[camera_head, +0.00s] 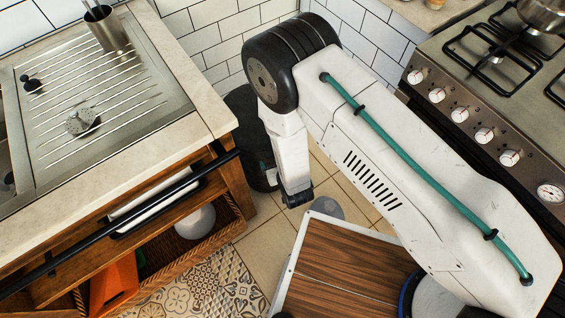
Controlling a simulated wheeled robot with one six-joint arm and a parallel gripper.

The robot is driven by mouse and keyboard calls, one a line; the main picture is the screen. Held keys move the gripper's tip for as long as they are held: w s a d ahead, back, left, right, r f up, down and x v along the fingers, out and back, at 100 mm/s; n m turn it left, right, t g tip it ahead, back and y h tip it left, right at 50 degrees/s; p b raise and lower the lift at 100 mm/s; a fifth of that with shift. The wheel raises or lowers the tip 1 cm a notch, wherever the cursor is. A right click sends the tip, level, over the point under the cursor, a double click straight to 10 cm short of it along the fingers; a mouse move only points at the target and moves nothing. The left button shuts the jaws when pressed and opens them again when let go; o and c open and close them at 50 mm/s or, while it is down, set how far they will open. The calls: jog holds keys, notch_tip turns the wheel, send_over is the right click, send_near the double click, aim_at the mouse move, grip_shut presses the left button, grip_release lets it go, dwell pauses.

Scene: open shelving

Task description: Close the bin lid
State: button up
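A dark, rounded bin (249,151) stands on the tiled floor in the corner between the wooden counter and the stove. My arm covers much of it. I cannot clearly make out its lid or how far it is open. My gripper (298,198) hangs down at the end of the white arm, just right of the bin in the picture. Its dark tip is small, and I cannot tell whether the fingers are open or shut. I see nothing held in it.
The counter (185,143) with its steel sink drainer is at left, with a black rail (125,220) along its front. Below is a shelf with a wicker basket (195,250). The stove (475,110) stands at right. Some tiled floor (265,245) shows free between them.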

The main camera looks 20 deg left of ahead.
jog(key=v, duration=0.7)
jog(key=shift+s+d+r, duration=0.2)
jog(key=shift+s+r, duration=0.05)
dwell(0.3)
